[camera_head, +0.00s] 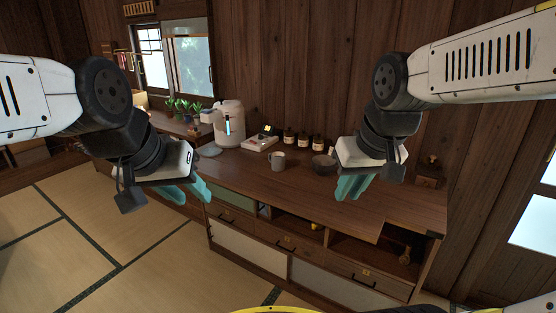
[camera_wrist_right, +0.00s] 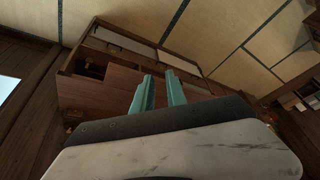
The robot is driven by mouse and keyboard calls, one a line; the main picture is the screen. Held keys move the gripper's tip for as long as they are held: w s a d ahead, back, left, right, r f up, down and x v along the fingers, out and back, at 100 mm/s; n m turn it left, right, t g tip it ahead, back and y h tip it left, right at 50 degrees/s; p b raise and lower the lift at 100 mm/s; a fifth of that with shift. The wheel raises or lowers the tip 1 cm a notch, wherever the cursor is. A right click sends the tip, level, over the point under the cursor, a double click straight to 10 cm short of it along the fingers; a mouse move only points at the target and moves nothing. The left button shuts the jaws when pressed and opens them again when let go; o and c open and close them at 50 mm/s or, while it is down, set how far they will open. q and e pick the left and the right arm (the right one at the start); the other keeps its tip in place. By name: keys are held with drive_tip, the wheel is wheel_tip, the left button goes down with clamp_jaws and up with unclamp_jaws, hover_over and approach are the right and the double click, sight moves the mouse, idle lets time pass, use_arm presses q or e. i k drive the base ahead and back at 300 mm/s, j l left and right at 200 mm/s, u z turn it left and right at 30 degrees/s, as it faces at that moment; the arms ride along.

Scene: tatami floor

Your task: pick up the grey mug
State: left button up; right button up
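The grey mug (camera_head: 277,161) stands upright on the wooden cabinet top (camera_head: 300,185), near its middle in the head view. My left gripper (camera_head: 188,192) has teal fingers and hangs in front of the cabinet's left part, left of the mug, with a gap between its fingers. My right gripper (camera_head: 352,187) is right of the mug in the picture, apart from it. In the right wrist view its two teal fingers (camera_wrist_right: 161,92) are spread with nothing between them. The mug does not show in the right wrist view.
A dark bowl (camera_head: 323,165) stands just right of the mug. Several brown bottles (camera_head: 303,140) line the wall behind. A white water dispenser (camera_head: 229,124) and a white box-like device (camera_head: 260,143) stand to the left. The cabinet top in front of the mug is clear.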

sight(277, 159)
drive_tip(key=i+j+z, duration=0.25)
drive_tip(key=i+j, duration=0.3)
drive_tip(key=i, duration=0.35)
drive_tip(key=i+j+z, duration=0.3)
drive_tip(key=i+j, duration=0.45)
drive_tip(key=i, duration=0.05)
